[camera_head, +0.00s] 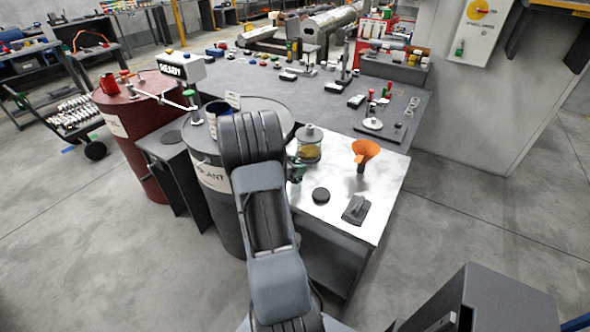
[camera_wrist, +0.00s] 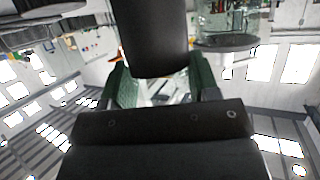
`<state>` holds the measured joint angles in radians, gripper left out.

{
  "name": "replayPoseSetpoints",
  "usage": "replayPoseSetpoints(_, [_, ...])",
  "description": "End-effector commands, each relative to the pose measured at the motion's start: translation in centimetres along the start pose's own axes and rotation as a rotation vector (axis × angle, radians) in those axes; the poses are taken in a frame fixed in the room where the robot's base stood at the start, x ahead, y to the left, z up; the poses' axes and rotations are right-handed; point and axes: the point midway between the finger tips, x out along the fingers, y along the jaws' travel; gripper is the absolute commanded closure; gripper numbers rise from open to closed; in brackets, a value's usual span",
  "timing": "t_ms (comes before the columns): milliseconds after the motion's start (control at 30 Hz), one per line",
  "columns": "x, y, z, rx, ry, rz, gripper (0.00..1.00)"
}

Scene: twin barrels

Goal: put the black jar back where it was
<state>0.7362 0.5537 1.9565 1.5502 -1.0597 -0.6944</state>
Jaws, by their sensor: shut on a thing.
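The black jar (camera_wrist: 153,40) shows in the wrist view as a dark rounded body between the two green fingers. My gripper (camera_wrist: 159,76) is shut on it. In the head view my grey arm covers most of the gripper, and only a green part (camera_head: 297,169) shows beside the glass jar. I cannot make out the black jar in the head view; it seems hidden behind my arm.
A glass jar (camera_head: 308,152) with yellow contents, an orange funnel (camera_head: 365,152), a flat black disc (camera_head: 321,195) and a dark block (camera_head: 356,210) stand on the white tabletop (camera_head: 385,200). A grey barrel (camera_head: 228,215) and a red barrel (camera_head: 143,150) stand left.

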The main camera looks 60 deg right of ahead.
Motion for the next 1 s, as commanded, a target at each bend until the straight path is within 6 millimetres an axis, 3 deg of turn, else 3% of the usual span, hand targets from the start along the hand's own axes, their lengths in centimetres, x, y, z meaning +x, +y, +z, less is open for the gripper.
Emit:
replayPoseSetpoints(167, [0.6,-0.1,1.5,0.000,0.001,0.000,0.74])
replayPoseSetpoints(633, [0.8,-0.1,2.0,0.000,0.002,-0.001,0.74])
replayPoseSetpoints(667, [0.8,-0.1,2.0,0.001,0.002,-0.001,0.42])
replayPoseSetpoints(900, [0.8,-0.1,1.9,0.001,0.001,-0.001,0.19])
replayPoseSetpoints(1000, [0.8,-0.1,1.9,0.001,0.001,-0.001,0.19])
